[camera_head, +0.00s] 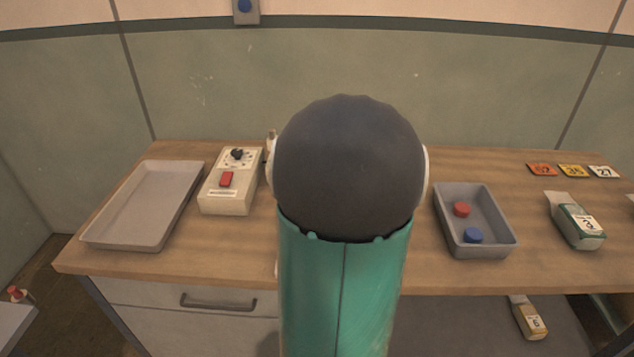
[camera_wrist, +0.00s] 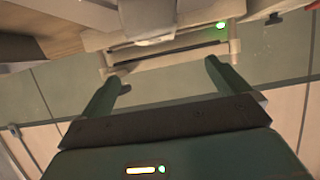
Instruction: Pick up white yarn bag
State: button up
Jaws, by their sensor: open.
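I cannot make out a bag that is plainly a white yarn bag. A small green and white packet (camera_head: 578,227) marked 3 lies at the right of the bench. A yellowish and white packet (camera_head: 529,319) marked 6 lies lower, below the bench top. My gripper (camera_wrist: 166,74) shows in the wrist view with its two dark green fingers wide apart and nothing between them. A pale blocky object (camera_wrist: 148,20) in a light frame with a green light is beyond the fingers; I cannot tell what it is. My arm hides the bench middle in the head view.
On the wooden bench (camera_head: 330,277) are an empty grey tray (camera_head: 147,207), a control box (camera_head: 230,182) with a red switch, and a grey bin (camera_head: 476,219) holding red and blue discs. Numbered tags (camera_head: 572,171) lie at the back right. A drawer (camera_head: 180,297) is below left.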

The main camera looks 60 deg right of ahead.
jog(key=x, duration=0.8)
jog(key=shift+d, duration=0.2)
jog(key=shift+s+x, duration=0.1)
jog(key=shift+x, duration=1.3)
jog(key=shift+s+x, duration=0.15)
jog(key=shift+x, duration=1.2)
jog(key=shift+f, duration=0.15)
jog(key=c, duration=1)
jog(key=shift+c, duration=1.2)
